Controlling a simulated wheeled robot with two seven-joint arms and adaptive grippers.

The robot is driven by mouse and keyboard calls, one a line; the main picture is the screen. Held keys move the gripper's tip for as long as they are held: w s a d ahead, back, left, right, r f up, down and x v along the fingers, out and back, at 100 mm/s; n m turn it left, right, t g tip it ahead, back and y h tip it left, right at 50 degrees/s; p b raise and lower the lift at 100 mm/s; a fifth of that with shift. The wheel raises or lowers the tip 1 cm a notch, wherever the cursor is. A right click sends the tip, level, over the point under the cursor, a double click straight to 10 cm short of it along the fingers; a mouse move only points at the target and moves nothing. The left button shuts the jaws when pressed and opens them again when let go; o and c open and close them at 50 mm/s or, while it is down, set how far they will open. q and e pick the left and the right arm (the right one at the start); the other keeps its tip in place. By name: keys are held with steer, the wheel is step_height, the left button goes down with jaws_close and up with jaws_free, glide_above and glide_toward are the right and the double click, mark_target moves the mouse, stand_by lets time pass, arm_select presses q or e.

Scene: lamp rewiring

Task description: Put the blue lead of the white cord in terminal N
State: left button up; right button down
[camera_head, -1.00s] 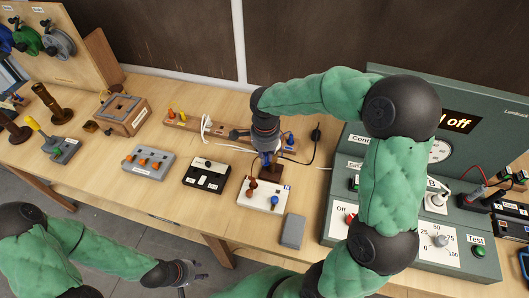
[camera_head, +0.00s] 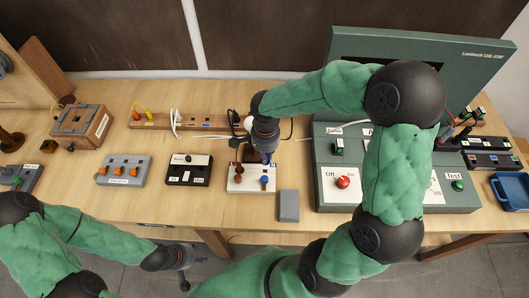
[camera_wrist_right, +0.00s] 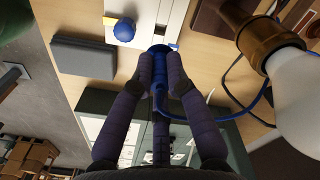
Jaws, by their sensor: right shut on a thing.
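The white terminal block (camera_head: 250,187) stands on the table with a brown knob (camera_head: 239,170) and a blue knob (camera_head: 265,181). In the wrist view, the block (camera_wrist_right: 149,37) shows with its blue knob (camera_wrist_right: 125,29). My right gripper (camera_head: 265,157) is at the block's back right edge. In the wrist view, my right gripper (camera_wrist_right: 160,68) is shut on the blue lead (camera_wrist_right: 158,50), at the block's edge. Whether the lead's tip is inside the terminal is hidden. My left gripper (camera_head: 184,270) hangs empty in front of the table, its fingers apart.
A grey block (camera_head: 289,206) lies right of the terminal block. A black switch box (camera_head: 189,170) is on its left. The lamp bulb (camera_wrist_right: 296,100) is close beside my right gripper. The green test console (camera_head: 330,185) fills the right side of the table.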

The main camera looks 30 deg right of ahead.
steer(key=shift+f+b, duration=1.25)
steer(key=shift+f, duration=0.85)
steer(key=shift+f+b, duration=0.75)
steer(key=shift+b, duration=0.05)
steer(key=shift+f+b, duration=0.5)
steer(key=shift+b, duration=0.2)
steer(key=c, duration=1.2)
jaws_free()
steer(key=shift+o, duration=0.2)
step_height(320, 180, up, 12)
steer(key=shift+w, duration=0.1)
